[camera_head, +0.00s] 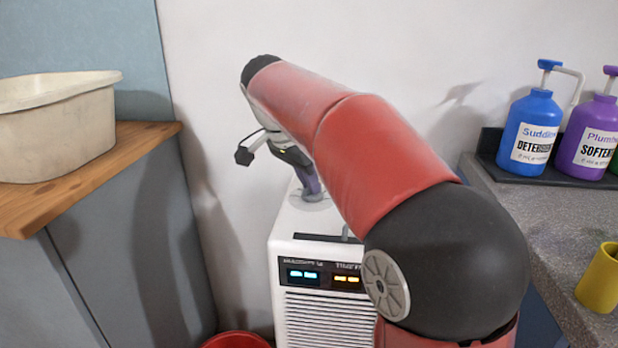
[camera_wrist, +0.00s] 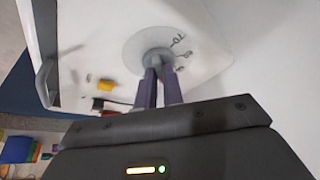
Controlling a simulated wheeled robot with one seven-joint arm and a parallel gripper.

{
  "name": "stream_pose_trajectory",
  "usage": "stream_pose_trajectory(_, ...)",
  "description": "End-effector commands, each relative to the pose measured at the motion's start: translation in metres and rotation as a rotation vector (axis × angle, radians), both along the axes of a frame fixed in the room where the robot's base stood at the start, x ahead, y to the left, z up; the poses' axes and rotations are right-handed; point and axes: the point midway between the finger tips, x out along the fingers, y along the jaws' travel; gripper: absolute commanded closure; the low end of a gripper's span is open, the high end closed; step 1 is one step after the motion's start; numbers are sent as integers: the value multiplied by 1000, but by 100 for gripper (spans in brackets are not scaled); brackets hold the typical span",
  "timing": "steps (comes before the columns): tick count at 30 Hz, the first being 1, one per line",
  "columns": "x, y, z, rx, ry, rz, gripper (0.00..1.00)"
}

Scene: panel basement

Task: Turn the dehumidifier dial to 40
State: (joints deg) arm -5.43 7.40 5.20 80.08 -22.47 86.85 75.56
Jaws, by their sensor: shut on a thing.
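The white dehumidifier (camera_head: 283,243) stands against the wall, and its top fills much of the wrist view (camera_wrist: 95,40). The grey dial (camera_wrist: 155,56) sits on a round pale grey plate (camera_wrist: 134,46) on that top. Dark marks that look like numbers lie at the plate's right edge; they are too blurred to read surely, and the gripper hides part of the plate. My gripper (camera_wrist: 158,76) points down with its two purple-grey fingers shut on the dial. In the head view my gripper (camera_head: 309,186) is partly behind my red arm.
A wooden-topped cabinet (camera_head: 150,133) with a cream tub (camera_head: 60,125) stands at left. A red bucket (camera_head: 237,340) is on the floor. At right, a counter (camera_head: 500,205) holds a blue detergent bottle (camera_head: 533,130), a purple softener bottle (camera_head: 590,135) and a yellow cup (camera_head: 598,280).

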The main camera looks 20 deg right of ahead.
Motion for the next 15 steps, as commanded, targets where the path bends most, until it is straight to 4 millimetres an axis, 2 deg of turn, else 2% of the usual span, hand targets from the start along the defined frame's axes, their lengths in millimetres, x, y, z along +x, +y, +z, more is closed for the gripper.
stream_pose_trajectory(15, 1, 1, 1, 2, -3, -45, 100)
